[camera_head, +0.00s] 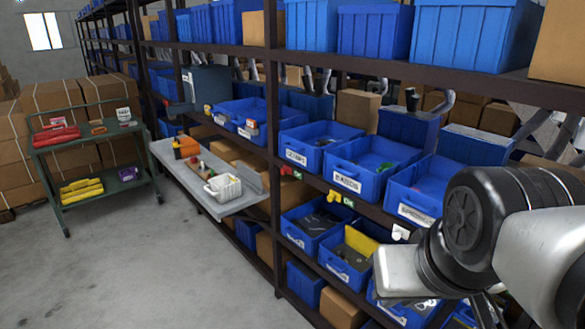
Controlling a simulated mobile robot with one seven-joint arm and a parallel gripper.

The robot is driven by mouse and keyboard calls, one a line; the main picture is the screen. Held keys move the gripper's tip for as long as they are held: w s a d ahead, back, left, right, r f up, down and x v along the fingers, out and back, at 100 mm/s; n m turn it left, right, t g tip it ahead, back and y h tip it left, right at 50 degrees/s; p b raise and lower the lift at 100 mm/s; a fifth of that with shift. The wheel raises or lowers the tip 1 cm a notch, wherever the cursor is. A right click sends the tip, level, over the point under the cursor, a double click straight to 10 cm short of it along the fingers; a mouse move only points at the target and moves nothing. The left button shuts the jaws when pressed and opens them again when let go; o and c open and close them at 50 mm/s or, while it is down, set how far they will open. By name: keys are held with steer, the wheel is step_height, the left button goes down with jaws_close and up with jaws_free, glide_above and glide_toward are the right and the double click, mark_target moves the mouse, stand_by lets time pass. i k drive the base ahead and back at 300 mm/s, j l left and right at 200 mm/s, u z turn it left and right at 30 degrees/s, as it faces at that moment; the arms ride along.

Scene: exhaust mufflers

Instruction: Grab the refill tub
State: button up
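A small white tub (225,187) with slotted-looking sides stands on the near end of a grey pull-out shelf (228,207); it may be the refill tub, but no label on it is readable. Something pale shows inside it. My gripper (485,312) is at the lower right, cut off by the bottom edge and mostly hidden behind my wrist. It is well to the right of the white tub and apart from it. Its fingers are too hidden to tell whether they are open or shut.
An orange item (186,147) and small parts share the grey shelf. Labelled blue bins (362,166) fill the rack (273,120) near my arm. A green cart (95,140) with red and yellow items stands left. The concrete floor (150,270) between is clear.

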mark_target(225, 188)
steer(key=i+j+z, duration=0.4)
steer(key=j, duration=0.25)
steer(key=i+j+z, duration=0.1)
steer(key=j+z, duration=0.15)
steer(key=i+j+z, duration=0.1)
steer(key=j, duration=0.3)
steer(key=i+j, duration=0.15)
steer(key=j, duration=0.25)
steer(key=i+j+z, duration=0.15)
steer(key=j, duration=0.2)
steer(key=i+j, duration=0.1)
steer(key=j, duration=0.4)
steer(key=i+j, duration=0.15)
steer(key=j, duration=0.35)
steer(key=i+j, duration=0.1)
steer(key=j, duration=0.4)
steer(key=i+j, duration=0.1)
steer(key=j, duration=0.4)
steer(key=i+j+z, duration=0.1)
steer(key=j, duration=0.4)
steer(key=i+j, duration=0.1)
steer(key=j, duration=0.4)
